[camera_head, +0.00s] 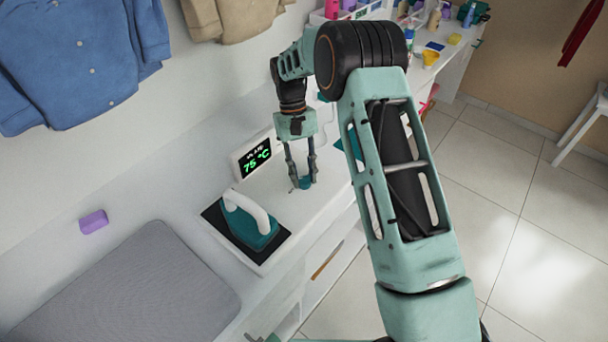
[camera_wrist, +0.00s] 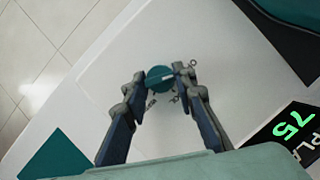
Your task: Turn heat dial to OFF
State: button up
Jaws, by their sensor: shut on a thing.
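The heat dial (camera_wrist: 160,78) is a round teal knob with a short white mark, on the white station top. It also shows in the head view (camera_head: 304,183), small and partly hidden by the fingers. My gripper (camera_wrist: 163,88) points down over the dial, with one finger on each side, shut on it. In the head view my gripper (camera_head: 303,180) stands upright at the dial. The display (camera_head: 255,158) beside the dial reads 75 °C in green. Its digits also show in the wrist view (camera_wrist: 292,125). I cannot read any OFF label.
A teal iron (camera_head: 250,225) with a white handle rests on a dark pad left of the dial. A grey ironing pad (camera_head: 125,290) and a purple block (camera_head: 93,221) lie further left. Bottles and a yellow cup (camera_head: 430,58) stand at the back right.

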jog(key=shift+n, duration=0.9)
jog(key=shift+h, duration=0.3)
jog(key=o, duration=1.1)
jog(key=shift+o, duration=0.2)
jog(key=shift+r, duration=0.1)
jog(key=v, duration=1.1)
jog(key=shift+r, duration=0.45)
jog(key=shift+a, duration=0.1)
